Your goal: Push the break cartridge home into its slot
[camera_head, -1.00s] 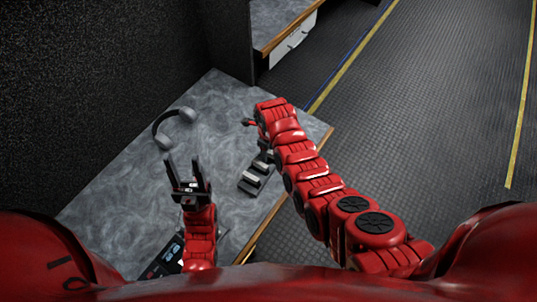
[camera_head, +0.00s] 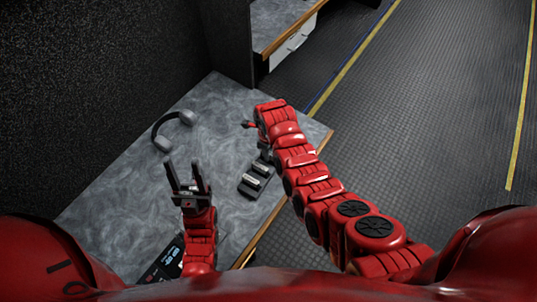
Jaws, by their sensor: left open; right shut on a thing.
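A small black rack with pale-topped cartridges (camera_head: 255,179) stands on the grey worktop, right of the middle. My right gripper (camera_head: 266,156) is at the rack's far end, pointing down and mostly hidden under my own red wrist. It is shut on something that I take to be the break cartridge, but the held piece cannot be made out. How far that piece sits in its slot is hidden. My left gripper (camera_head: 185,177) is open and empty, to the left of the rack and apart from it, with its fingers pointing away from me.
Grey headphones (camera_head: 172,130) lie at the far left of the worktop (camera_head: 130,190). A dark panel with buttons (camera_head: 163,262) is at the near left, beside my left arm. A dark wall bounds the left. A second desk (camera_head: 283,22) stands beyond. Open floor lies to the right.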

